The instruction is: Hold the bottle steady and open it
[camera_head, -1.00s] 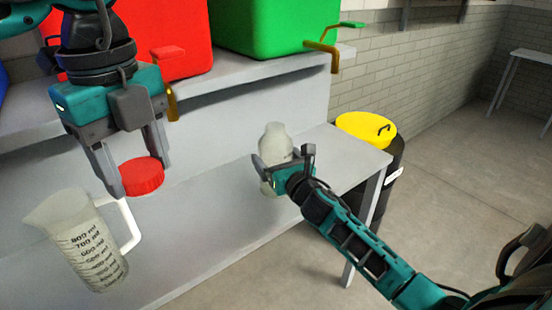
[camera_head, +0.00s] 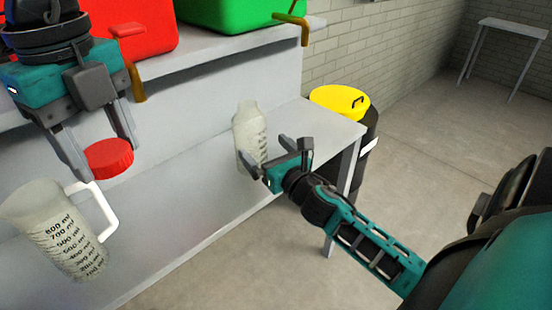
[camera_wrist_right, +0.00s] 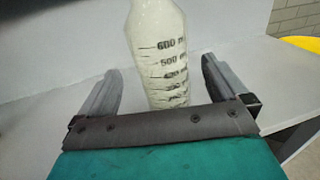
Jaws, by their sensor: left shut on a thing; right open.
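The pale bottle (camera_head: 250,130) with dark volume marks stands upright on the grey shelf, with no cap visible on its top. In the right wrist view the bottle (camera_wrist_right: 160,50) stands beyond and between my open fingers, its top cut off. My right gripper (camera_head: 268,155) is open just in front of the bottle; whether a finger touches it I cannot tell. My left gripper (camera_head: 106,163) is shut on the red cap (camera_head: 110,157) and holds it up at the left, apart from the bottle, above the measuring jug.
A measuring jug (camera_head: 58,235) with a white handle stands at the lower left. Red (camera_head: 150,30) and green (camera_head: 240,12) bins sit on the upper ledge. A black drum with a yellow lid (camera_head: 340,100) stands behind the shelf's right end.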

